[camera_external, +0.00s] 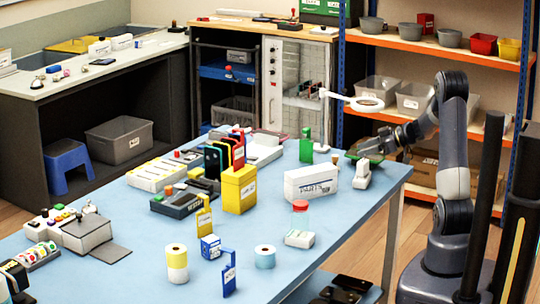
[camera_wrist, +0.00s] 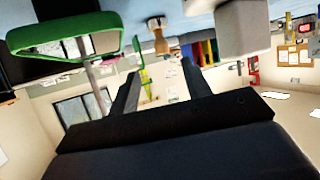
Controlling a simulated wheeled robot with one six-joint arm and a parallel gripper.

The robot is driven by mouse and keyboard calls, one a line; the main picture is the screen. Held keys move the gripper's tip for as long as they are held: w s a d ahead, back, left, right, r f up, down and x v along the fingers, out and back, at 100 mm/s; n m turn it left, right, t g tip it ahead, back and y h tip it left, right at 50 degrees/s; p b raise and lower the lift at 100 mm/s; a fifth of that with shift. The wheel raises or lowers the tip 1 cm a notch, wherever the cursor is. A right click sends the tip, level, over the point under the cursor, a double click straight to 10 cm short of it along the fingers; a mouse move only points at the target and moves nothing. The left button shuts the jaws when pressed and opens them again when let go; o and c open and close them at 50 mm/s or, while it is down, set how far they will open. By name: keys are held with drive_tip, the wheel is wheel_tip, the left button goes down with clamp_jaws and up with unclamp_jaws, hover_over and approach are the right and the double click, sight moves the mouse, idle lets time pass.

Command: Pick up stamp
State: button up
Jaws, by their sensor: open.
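A small stamp-like piece with a brown wooden handle (camera_wrist: 158,42) shows near the top of the wrist view, beyond my fingertips and apart from them. In the external view a small brown handle (camera_external: 335,160) shows just behind the white box (camera_external: 311,182), its lower part hidden; it may be the same piece. My gripper (camera_external: 384,141) is above the far right corner of the blue table. In the wrist view its two dark fingers (camera_wrist: 160,80) are apart with nothing between them.
A green-rimmed object (camera_wrist: 65,45) is close at the left of the wrist view. A white upright item (camera_external: 362,175) stands near the table edge. A magnifier lamp (camera_external: 367,104) hangs above.

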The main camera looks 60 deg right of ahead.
sight(335, 155)
drive_tip(key=x, duration=0.5)
drive_tip(key=shift+w+a, duration=0.15)
drive_tip(key=shift+w, duration=0.05)
drive_tip(key=shift+p+x, duration=0.65)
drive_tip(key=shift+x, duration=2.1)
drive_tip(key=shift+a+r, duration=0.15)
drive_tip(key=shift+r, duration=0.05)
drive_tip(key=shift+c, duration=0.3)
clamp_jaws()
drive_tip(key=shift+s+r, duration=0.1)
